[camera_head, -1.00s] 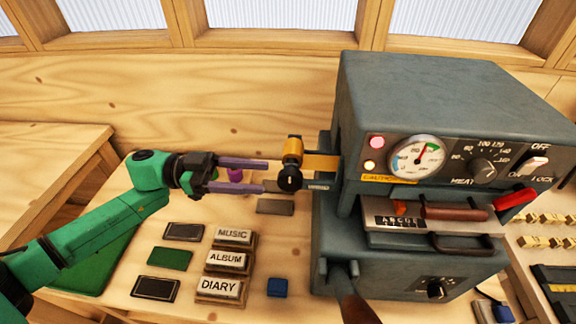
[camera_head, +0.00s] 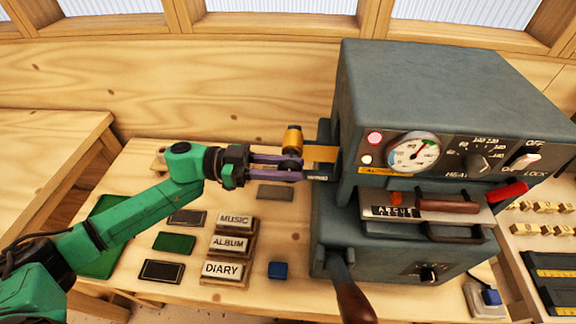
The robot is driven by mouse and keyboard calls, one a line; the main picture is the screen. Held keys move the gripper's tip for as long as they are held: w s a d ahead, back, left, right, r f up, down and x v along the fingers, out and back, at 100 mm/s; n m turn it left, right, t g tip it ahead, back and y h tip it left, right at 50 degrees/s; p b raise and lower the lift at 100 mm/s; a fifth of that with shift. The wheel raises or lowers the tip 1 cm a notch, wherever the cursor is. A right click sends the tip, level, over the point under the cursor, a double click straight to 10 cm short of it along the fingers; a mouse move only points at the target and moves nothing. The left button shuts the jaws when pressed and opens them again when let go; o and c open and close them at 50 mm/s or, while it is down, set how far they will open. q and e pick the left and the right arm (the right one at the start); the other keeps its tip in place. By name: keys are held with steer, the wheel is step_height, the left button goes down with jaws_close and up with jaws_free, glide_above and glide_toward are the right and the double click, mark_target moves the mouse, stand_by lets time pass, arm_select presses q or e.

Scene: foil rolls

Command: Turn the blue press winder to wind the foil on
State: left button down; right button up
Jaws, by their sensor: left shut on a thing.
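The blue-grey press (camera_head: 440,90) stands at the right, with a dial gauge (camera_head: 413,152) and labelled controls on its front. A gold foil roll (camera_head: 292,138) sits on the press's left side, and a gold strip (camera_head: 322,154) runs from it into the press. The dark winder knob (camera_head: 290,164) is just below the roll, partly covered by my fingers. My left gripper (camera_head: 293,168) reaches in from the left, its purple fingers shut on the winder knob. My right gripper is not in view.
MUSIC, ALBUM and DIARY blocks (camera_head: 228,244) and dark and green flat pieces (camera_head: 174,243) lie on the bench below my arm. A small blue block (camera_head: 278,270) is nearby. A brown-handled lever (camera_head: 353,300) projects forward from the press.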

arm_select(q)
steer(key=shift+r+p, duration=0.2)
steer(key=shift+p, duration=0.35)
steer(key=y+p, duration=0.1)
steer(key=p, duration=0.2)
steer(key=y+p, duration=0.2)
steer(key=p, duration=0.1)
steer(key=shift+d+r+y, duration=0.1)
steer(key=shift+r+y, duration=0.2)
steer(key=shift+r, duration=0.05)
steer(key=shift+d+f+y+p, duration=0.1)
steer(key=shift+f+y+p, duration=0.1)
steer(key=shift+y+p, duration=0.65)
steer(key=y, duration=0.3)
steer(key=shift+w+d+f, duration=0.1)
steer(key=shift+d+f, duration=0.05)
steer(key=shift+f, duration=0.05)
steer(key=y, duration=0.3)
steer(key=shift+d+f+y, duration=0.1)
steer(key=shift+d+y, duration=0.05)
steer(key=shift+y, duration=0.1)
steer(key=y+b, duration=0.1)
steer(key=y, duration=0.2)
steer(key=shift+d+f, duration=0.1)
steer(key=shift+f, duration=0.1)
steer(key=shift+f+y+b, duration=0.1)
steer(key=shift+y+b, duration=0.5)
steer(key=shift+y, duration=1.1)
